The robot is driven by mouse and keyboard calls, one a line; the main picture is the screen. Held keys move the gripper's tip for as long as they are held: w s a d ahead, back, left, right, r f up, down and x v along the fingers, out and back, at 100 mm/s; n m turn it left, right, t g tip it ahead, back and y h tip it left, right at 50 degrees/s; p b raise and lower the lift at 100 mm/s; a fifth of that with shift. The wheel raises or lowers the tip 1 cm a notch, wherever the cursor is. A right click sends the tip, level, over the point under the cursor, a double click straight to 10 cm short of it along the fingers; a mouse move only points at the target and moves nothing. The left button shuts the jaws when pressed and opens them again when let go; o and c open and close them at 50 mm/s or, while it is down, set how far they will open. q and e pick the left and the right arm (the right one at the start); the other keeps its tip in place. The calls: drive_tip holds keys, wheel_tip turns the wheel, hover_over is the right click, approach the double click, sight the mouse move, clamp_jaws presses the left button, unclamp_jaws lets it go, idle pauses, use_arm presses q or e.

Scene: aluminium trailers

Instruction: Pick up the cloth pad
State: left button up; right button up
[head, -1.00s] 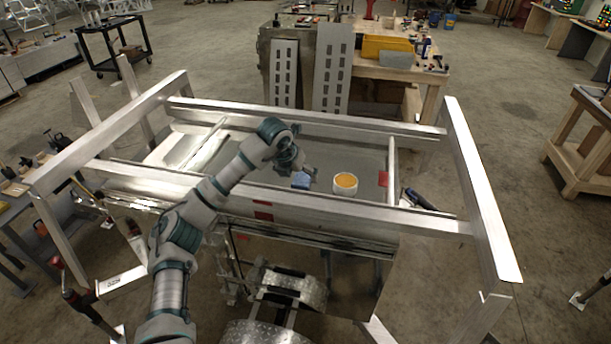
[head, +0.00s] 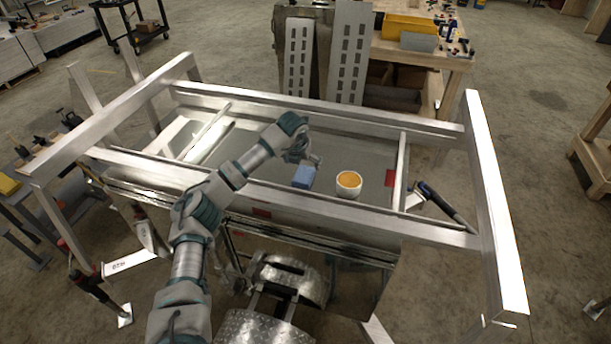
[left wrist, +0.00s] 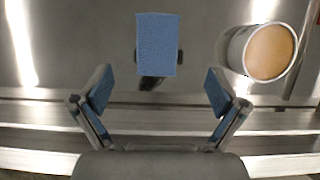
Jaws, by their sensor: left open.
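The cloth pad is a blue rectangular block (head: 304,176) lying on the grey metal bed of the trailer frame. In the left wrist view the pad (left wrist: 157,42) is at the top centre, beyond the fingertips and between their lines. My left gripper (head: 312,160) is just above and behind the pad in the head view. In the left wrist view the left gripper (left wrist: 158,92) is open with its two blue-padded fingers apart and nothing between them. A small dark thing shows at the pad's near edge. My right gripper is not in view.
A white cup with orange contents (head: 348,184) stands right of the pad; it also shows in the left wrist view (left wrist: 262,52). Aluminium rails (head: 300,197) frame the bed at front, back and sides. A dark-handled tool (head: 445,205) lies at the right.

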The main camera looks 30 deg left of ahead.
sight(304, 174)
use_arm(q)
drive_tip(key=shift+x, duration=1.15)
drive_tip(key=shift+w+a+f, duration=0.1)
drive_tip(key=shift+a+f, duration=0.15)
drive_tip(key=p+x, duration=0.1)
drive_tip(key=x, duration=0.1)
drive_tip(key=a+p+x, duration=0.1)
drive_tip(key=x, duration=0.2)
drive_tip(key=shift+s, duration=0.2)
drive_tip(key=shift+w+d+f, duration=0.15)
drive_tip(key=shift+f, duration=0.1)
drive_tip(key=shift+d, duration=0.25)
drive_tip(key=shift+d+r, duration=0.15)
drive_tip(key=shift+d, duration=0.35)
drive_tip(key=shift+a+f, duration=0.4)
drive_tip(key=shift+a, duration=0.35)
drive_tip(key=shift+d, duration=0.2)
drive_tip(key=shift+d+r, duration=0.1)
drive_tip(key=shift+d, duration=0.05)
drive_tip(key=c, duration=0.4)
drive_tip(key=shift+d, duration=0.2)
drive_tip(key=c, duration=0.8)
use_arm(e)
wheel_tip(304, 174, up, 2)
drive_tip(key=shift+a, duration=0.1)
